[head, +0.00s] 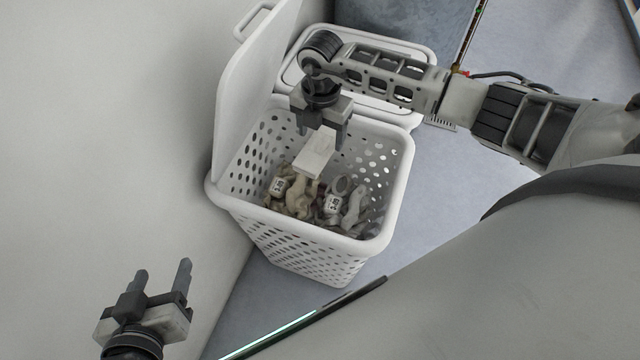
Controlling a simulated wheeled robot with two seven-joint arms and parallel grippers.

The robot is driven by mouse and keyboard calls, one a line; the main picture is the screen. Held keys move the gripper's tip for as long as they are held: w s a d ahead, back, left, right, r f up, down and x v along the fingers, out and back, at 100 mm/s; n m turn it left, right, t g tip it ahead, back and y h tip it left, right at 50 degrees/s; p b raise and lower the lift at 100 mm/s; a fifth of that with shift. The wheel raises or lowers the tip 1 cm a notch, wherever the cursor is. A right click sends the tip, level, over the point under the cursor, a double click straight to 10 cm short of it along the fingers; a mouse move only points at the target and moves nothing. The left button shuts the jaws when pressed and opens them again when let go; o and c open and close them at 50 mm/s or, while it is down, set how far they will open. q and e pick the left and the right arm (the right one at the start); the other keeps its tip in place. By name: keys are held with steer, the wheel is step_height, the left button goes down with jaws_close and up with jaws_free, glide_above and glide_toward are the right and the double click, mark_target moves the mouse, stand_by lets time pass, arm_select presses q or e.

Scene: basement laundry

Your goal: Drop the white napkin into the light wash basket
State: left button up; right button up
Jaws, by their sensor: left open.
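The light wash basket (398,199) is a white perforated basket in the middle of the head view, with its lid (248,85) raised at the left. My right gripper (321,137) points down over the basket opening. It is shut on the white napkin (315,155), a small pale folded block that hangs below its fingers. The napkin is over the clothes; its lower end overlaps them in the picture, and I cannot tell whether it touches them. My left gripper (163,268) is open and empty at the lower left, apart from the basket.
Beige and grey clothes (310,196) with white tags lie in the basket. A second white basket (405,52) stands right behind it, partly hidden by my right arm. A pale wall (90,130) closes off the left side. Grey-blue floor (270,290) shows in front.

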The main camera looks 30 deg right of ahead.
steer(key=shift+o, duration=0.4)
steer(key=shift+r, duration=0.1)
arm_select(q)
steer(key=shift+s+r+p, duration=0.1)
steer(key=shift+p, duration=0.6)
arm_select(e)
step_height(320, 180, up, 16)
